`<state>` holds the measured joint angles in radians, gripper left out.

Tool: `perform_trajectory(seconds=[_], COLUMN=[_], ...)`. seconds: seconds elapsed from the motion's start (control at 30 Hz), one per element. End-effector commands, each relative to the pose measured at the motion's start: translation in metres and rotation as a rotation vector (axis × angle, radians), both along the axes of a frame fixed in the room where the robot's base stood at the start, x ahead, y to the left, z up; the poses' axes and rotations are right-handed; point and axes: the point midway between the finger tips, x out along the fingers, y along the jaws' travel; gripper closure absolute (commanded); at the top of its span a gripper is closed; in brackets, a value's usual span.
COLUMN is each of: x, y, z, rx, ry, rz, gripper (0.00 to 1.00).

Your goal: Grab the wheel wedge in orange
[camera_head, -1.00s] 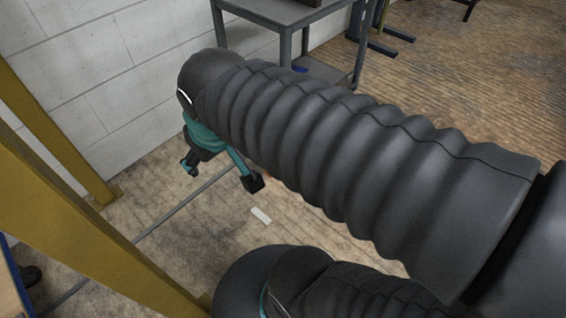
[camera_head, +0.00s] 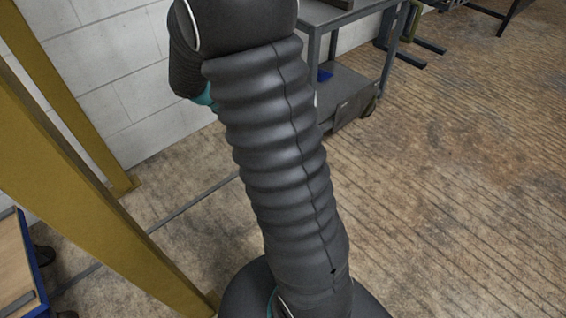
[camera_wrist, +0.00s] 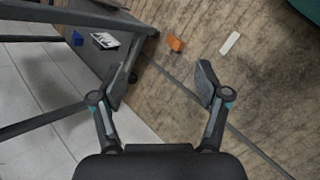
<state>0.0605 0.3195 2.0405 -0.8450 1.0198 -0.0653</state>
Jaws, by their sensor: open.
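The orange wheel wedge (camera_wrist: 175,43) lies on the wooden floor in the wrist view, near the wheeled end of a grey cart. My gripper (camera_wrist: 162,78) is open and empty, with its two fingers spread apart. The wedge appears in the picture above the gap between the fingertips, apart from them. In the head view my arm covers the middle, and neither the wedge nor the gripper fingers show there.
A grey cart (camera_head: 340,92) stands by the white wall, with a blue object (camera_wrist: 78,38) on its lower shelf. A white strip (camera_wrist: 229,42) lies near the wedge. Yellow posts (camera_head: 75,190) stand at left. Floor at right (camera_head: 470,180) is open.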

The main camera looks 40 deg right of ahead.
Motion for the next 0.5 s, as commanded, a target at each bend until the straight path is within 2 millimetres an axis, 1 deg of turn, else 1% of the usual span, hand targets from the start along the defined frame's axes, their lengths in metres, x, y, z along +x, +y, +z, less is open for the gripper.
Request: perform_trajectory(seconds=[0.03, 0.17, 0.2, 0.27, 0.3, 0.37, 0.4, 0.47, 0.5], x=[0.01, 0.032, 0.039, 0.048, 0.053, 0.061, 0.066, 0.072, 0.076], y=[-0.007, -0.025, -0.03, -0.038, -0.042, -0.049, -0.054, -0.06, -0.064], z=[-0.019, -0.058, -0.071, -0.091, -0.105, -0.127, -0.142, -0.164, -0.18], rx=[-0.027, -0.098, -0.119, -0.148, -0.168, -0.197, -0.215, -0.241, -0.259], ry=[0.044, 0.137, 0.165, 0.208, 0.237, 0.278, 0.306, 0.348, 0.375], rz=[0.024, 0.095, 0.117, 0.15, 0.174, 0.211, 0.236, 0.272, 0.298], gripper=[0.25, 0.25, 0.25, 0.25, 0.25, 0.25, 0.25, 0.25, 0.25])
